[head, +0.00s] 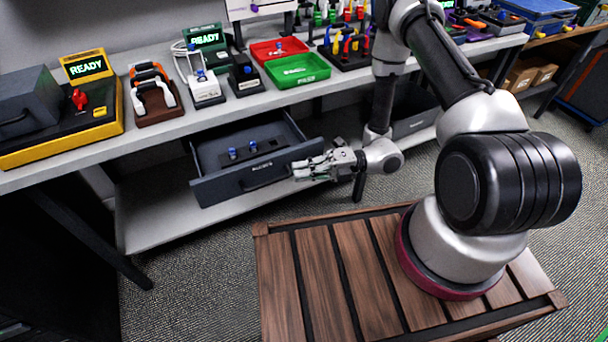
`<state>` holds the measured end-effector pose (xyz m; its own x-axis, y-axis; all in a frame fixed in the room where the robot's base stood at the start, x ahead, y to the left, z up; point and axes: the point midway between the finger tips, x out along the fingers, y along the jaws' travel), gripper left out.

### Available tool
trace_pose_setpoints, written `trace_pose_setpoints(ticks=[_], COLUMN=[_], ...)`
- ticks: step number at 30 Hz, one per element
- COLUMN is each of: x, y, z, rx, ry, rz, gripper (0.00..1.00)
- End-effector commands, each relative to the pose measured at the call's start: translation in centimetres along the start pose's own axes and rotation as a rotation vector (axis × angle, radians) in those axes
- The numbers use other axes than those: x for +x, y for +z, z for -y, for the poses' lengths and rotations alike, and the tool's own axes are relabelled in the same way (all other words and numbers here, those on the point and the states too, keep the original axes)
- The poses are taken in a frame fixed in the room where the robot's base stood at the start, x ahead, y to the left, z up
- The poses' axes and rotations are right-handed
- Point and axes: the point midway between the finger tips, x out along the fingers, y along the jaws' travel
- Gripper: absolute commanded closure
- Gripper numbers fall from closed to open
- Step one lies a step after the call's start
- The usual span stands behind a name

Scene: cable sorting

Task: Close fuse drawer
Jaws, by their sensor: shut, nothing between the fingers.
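The fuse drawer (214,192) is a dark grey drawer under the workbench. It is pulled out, with a dark bar handle on its front and a small label above the handle. Inside it, a dark holder (268,153) carries several blue-topped fuses (233,153). My gripper (298,170) is shut and empty. It points left, at the right end of the drawer front, close to the handle. I cannot tell whether the fingertips touch the drawer front.
The workbench (160,138) above holds a green tray (297,69), a red tray (278,49) and devices with green READY screens (86,67). A lower shelf (140,215) lies beneath the drawer. Bare floor shows in front of the drawer on the left.

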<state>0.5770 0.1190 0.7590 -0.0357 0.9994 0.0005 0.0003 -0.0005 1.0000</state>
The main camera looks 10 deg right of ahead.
Motion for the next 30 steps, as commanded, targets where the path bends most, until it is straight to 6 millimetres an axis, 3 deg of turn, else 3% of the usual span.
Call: trace_pose_setpoints(ticks=[18,24,30], x=[2.3,2.8,3.0], y=[13.0,15.3,16.1], z=[0.0,0.0,0.0], rx=[-0.004,-0.001,0.000], ry=[0.000,0.000,0.000], rz=[0.000,0.001,0.000], gripper=[1.00,1.00,1.00])
